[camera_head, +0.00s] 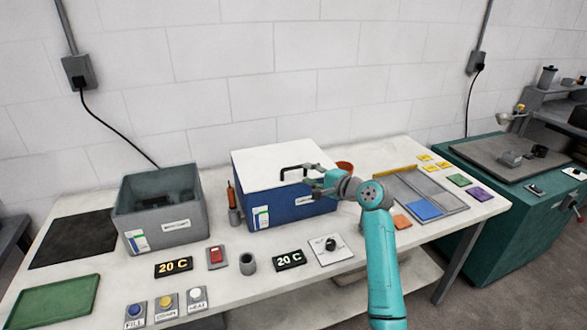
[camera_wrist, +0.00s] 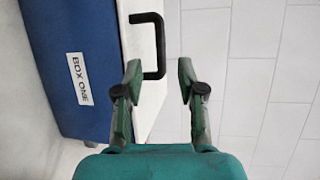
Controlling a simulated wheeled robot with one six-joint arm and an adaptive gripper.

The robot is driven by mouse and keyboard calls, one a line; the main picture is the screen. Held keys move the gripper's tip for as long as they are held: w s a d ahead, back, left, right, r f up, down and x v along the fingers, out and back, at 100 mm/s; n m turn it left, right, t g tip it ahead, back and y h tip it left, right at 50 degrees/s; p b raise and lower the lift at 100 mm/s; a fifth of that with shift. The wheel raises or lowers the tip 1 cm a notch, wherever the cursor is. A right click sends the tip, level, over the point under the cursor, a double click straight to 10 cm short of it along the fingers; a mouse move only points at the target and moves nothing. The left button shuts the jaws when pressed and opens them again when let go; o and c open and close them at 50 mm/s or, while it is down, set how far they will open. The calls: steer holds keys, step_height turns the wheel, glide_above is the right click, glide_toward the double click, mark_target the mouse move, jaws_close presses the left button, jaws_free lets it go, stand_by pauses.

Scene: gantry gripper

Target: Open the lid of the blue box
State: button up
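The blue box (camera_head: 290,205) stands at the back middle of the table with its white lid (camera_head: 265,160) down flat. A black bar handle (camera_head: 300,168) is on the lid, towards its right front. My gripper (camera_head: 312,187) is at the box's front right, close to the handle. In the wrist view, the blue box (camera_wrist: 75,60) with its "BOX ONE" label is at left, beside the white lid (camera_wrist: 143,100). My gripper (camera_wrist: 160,70) is open there. The handle's bar (camera_wrist: 160,45) appears between the two fingertips, with no clear contact. The exact depth is hard to tell.
A grey open box (camera_head: 160,215) stands left of the blue box. A screwdriver-like tool in a holder (camera_head: 233,205) is between them. A red-brown bowl (camera_head: 344,167) is behind my gripper. Buttons, displays and a dial panel (camera_head: 330,248) line the front. A grey tray (camera_head: 440,190) lies at right.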

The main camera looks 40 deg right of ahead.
mark_target(294, 169)
steer(key=x, duration=0.7)
steer(key=shift+w, duration=0.4)
steer(key=shift+a, duration=0.1)
jaws_close()
